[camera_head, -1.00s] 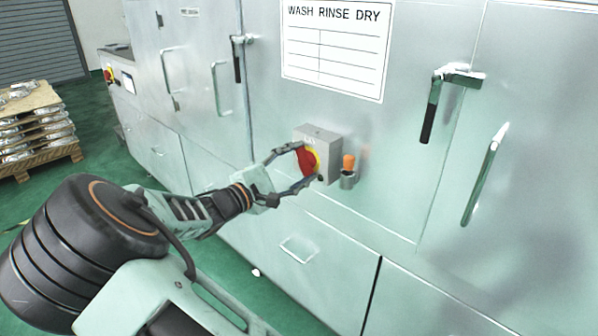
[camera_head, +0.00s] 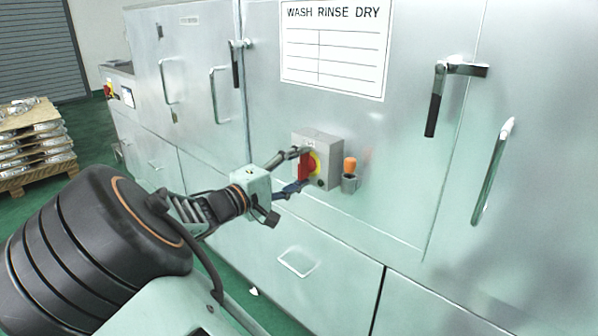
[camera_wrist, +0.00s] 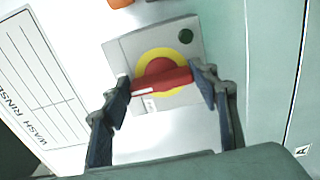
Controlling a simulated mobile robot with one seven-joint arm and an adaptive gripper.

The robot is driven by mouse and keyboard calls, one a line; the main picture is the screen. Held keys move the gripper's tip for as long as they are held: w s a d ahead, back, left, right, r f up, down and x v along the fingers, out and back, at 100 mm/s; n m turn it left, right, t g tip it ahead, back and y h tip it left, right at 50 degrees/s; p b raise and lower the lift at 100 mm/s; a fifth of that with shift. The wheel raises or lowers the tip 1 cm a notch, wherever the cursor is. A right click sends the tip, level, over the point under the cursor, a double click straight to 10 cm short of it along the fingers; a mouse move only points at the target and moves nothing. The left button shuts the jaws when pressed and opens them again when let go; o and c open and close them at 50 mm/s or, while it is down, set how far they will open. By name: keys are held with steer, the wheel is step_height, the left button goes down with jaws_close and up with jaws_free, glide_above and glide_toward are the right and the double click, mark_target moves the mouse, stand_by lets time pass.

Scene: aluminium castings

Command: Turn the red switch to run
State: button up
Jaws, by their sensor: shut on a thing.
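The red switch (camera_head: 306,167) is a rotary handle on a yellow disc, fixed to a grey box (camera_head: 325,150) on the machine front. In the wrist view the red handle (camera_wrist: 162,80) lies across the yellow disc (camera_wrist: 158,60), tilted slightly in the picture. My gripper (camera_head: 298,170) is at the switch, its two fingers closed on the ends of the red handle. In the wrist view my gripper (camera_wrist: 160,84) has one fingertip at each end of the handle. The position labels are too small to read.
A dark green button (camera_wrist: 185,36) sits on the box's corner. An orange-topped item in a metal holder (camera_head: 349,174) is just right of the box. Door handles (camera_head: 436,100) stick out farther right. A "WASH RINSE DRY" sheet (camera_head: 335,50) hangs above. A loaded pallet (camera_head: 30,150) stands far left.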

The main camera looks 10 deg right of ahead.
stand_by(0.3)
steer(key=o, duration=1.1)
steer(key=shift+a, duration=0.15)
steer(key=v, duration=1.2)
